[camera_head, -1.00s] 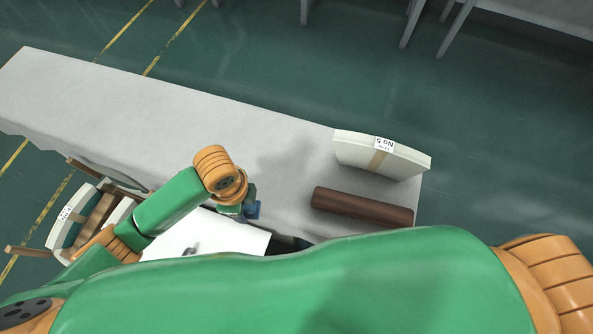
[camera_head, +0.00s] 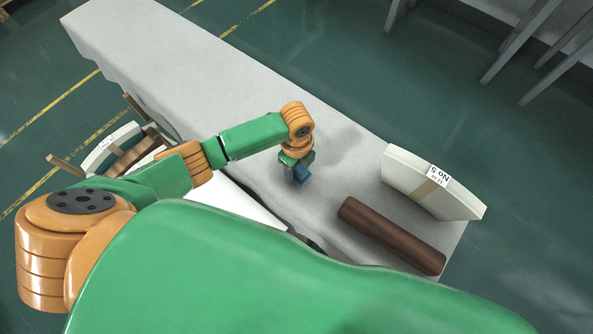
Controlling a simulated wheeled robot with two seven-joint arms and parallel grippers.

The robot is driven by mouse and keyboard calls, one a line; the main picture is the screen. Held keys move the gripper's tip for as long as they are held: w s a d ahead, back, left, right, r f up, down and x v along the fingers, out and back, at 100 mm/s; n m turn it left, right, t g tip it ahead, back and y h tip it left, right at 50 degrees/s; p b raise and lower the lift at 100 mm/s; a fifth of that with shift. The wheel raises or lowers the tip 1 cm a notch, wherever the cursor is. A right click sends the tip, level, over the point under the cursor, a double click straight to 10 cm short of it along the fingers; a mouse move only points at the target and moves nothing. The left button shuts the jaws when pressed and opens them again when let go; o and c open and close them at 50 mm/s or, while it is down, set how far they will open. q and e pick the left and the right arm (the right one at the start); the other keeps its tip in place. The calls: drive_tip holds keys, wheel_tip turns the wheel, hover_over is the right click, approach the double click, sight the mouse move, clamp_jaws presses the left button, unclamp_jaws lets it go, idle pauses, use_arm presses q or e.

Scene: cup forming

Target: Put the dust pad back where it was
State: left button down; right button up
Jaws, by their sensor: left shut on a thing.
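My left gripper (camera_head: 292,166) is over the grey cloth-covered table (camera_head: 240,95), pointing down. The gripper and wrist hide part of the pad. I cannot tell whether the pad touches the table. My right gripper is not in view.
A dark brown roller (camera_head: 392,236) lies right of the left gripper. Behind it stands a cream curved block labelled No 5 (camera_head: 408,172). A white board (camera_head: 232,203) is near my body, and a wooden rack (camera_head: 128,158) stands at left. The table's far left is clear.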

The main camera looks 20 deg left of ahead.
use_arm(q)
drive_tip(key=shift+f, duration=0.65)
drive_tip(key=shift+f, duration=0.15)
drive_tip(key=shift+c, duration=1.2)
unclamp_jaws()
wheel_tip(320, 180, up, 11)
drive_tip(key=p, duration=0.2)
drive_tip(key=shift+r+p, duration=0.2)
drive_tip(key=shift+p, duration=0.2)
drive_tip(key=shift+r, duration=0.5)
